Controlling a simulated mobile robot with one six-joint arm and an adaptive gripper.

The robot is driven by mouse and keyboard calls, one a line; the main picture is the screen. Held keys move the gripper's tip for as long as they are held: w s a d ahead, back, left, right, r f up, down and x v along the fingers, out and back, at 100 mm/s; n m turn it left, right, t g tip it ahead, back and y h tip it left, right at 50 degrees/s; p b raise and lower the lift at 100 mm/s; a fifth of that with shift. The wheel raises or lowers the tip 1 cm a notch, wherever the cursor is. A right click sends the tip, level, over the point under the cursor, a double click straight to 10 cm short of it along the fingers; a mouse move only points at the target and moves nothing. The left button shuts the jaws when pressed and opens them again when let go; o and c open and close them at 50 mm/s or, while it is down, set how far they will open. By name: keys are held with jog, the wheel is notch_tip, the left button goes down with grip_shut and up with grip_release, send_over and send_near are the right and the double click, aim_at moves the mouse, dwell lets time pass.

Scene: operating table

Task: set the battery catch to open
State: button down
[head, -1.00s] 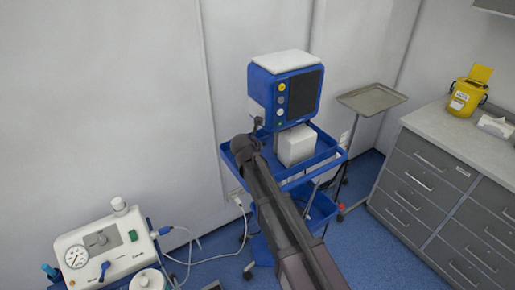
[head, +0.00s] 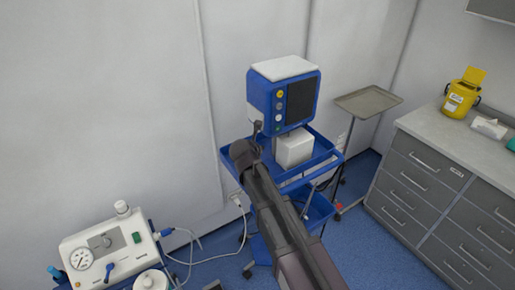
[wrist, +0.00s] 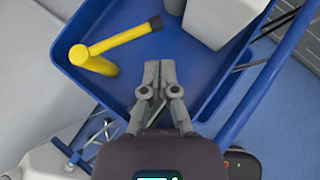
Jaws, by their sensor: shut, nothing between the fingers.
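A yellow bent lever, which looks like the battery catch, shows in the wrist view (wrist: 118,42) against the blue tray. In the head view my gripper (head: 257,126) is by the lower left of the blue monitor (head: 285,98).
The blue trolley tray (head: 327,158) has raised rims and holds a white box (head: 294,150). A metal tray stand (head: 368,103) and grey drawers (head: 420,180) are to the right. A white machine with a gauge (head: 108,246) is at the lower left. A wall stands behind.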

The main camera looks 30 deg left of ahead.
jog(key=shift+s+d+r+p, duration=0.4)
jog(key=shift+s+r+p, duration=0.15)
jog(key=shift+s+r, duration=0.2)
jog(key=shift+s+d+r+p, duration=0.35)
jog(key=shift+s+r+p, duration=0.25)
jog(key=shift+s, duration=0.2)
jog(key=c, duration=1.4)
grip_release()
